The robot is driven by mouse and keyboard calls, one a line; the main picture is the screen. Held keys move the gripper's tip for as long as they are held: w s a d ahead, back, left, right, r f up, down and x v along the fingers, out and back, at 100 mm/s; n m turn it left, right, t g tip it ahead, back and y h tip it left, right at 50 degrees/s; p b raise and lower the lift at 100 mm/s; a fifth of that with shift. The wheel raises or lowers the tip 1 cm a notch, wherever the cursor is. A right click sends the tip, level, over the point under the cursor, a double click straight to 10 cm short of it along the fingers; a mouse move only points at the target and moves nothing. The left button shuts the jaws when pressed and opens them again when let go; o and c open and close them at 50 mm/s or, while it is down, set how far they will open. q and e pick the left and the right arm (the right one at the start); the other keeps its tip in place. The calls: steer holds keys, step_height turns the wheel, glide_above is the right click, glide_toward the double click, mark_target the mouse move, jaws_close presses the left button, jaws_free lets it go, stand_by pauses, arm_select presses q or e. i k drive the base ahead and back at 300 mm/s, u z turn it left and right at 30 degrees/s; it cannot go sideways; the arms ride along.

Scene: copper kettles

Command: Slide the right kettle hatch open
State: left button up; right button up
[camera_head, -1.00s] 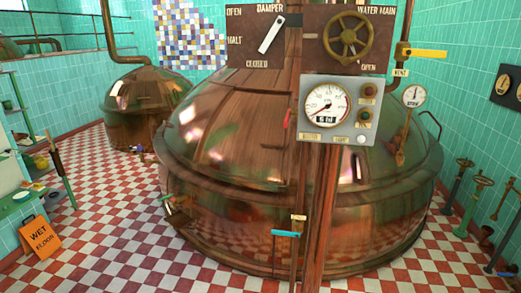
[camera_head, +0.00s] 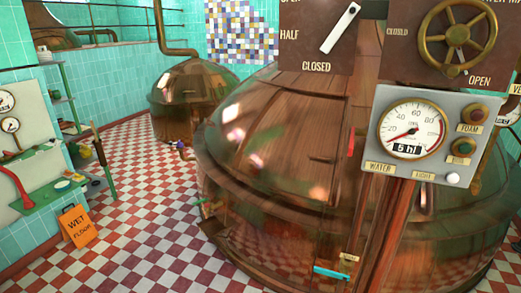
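The right kettle (camera_head: 265,145) is a large copper dome that fills the middle and right of the head view. Seams on its upper dome outline panels, and a narrow red piece (camera_head: 351,142) stands upright beside one seam. I cannot tell which panel is the hatch; no opening shows in the dome. A control panel and its post hide part of the kettle's right side. Neither of my grippers is in view.
A gauge box (camera_head: 412,132) and a dark board (camera_head: 318,50) with a white lever stand in front of the kettle. A smaller copper kettle (camera_head: 192,105) is behind left. An orange wet-floor sign (camera_head: 78,226) stands left. Checkered floor (camera_head: 140,215) is clear between.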

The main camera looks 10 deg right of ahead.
mark_target(293, 147)
steer(key=u, duration=0.4)
steer(key=i, duration=1.2)
steer(key=u, duration=0.15)
